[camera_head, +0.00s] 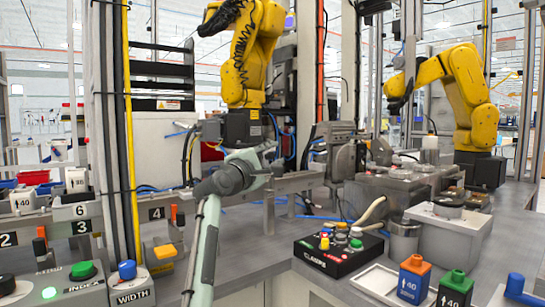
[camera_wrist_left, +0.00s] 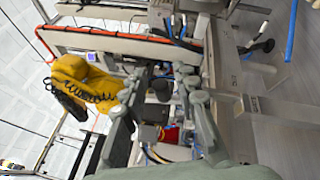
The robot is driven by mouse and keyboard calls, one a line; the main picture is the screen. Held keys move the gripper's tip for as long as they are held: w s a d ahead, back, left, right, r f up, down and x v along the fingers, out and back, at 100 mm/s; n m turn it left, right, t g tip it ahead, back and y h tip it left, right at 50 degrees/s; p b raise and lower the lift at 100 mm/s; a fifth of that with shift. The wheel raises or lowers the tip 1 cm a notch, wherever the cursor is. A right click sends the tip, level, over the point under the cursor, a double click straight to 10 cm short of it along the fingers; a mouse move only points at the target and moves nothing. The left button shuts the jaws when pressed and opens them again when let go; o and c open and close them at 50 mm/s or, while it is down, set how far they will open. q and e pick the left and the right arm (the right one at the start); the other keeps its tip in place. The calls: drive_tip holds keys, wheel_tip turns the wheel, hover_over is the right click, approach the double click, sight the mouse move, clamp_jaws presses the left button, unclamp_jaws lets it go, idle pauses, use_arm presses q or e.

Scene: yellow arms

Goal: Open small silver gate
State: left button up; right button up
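My left gripper (camera_head: 268,160) is at the end of my pale green-grey arm, which rises from the bottom of the head view. In the left wrist view its two fingers (camera_wrist_left: 164,92) stand apart with nothing seen held between them. A silver metal rail (camera_head: 302,182) runs just behind and right of the gripper in the head view. I cannot tell for sure which part of this metalwork is the small silver gate, and no latch or handle shows clearly. Contact between gripper and rail cannot be told. My right gripper is not in view.
A yellow industrial arm (camera_head: 243,62) stands behind my gripper; another yellow arm (camera_head: 468,92) is at right. A black button box (camera_head: 338,252), an orange-topped block (camera_head: 413,279) and a green-topped block (camera_head: 454,290) are on the grey table. A yellow post (camera_head: 128,150) rises at left.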

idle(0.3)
use_arm(q)
drive_tip(key=v, duration=1.2)
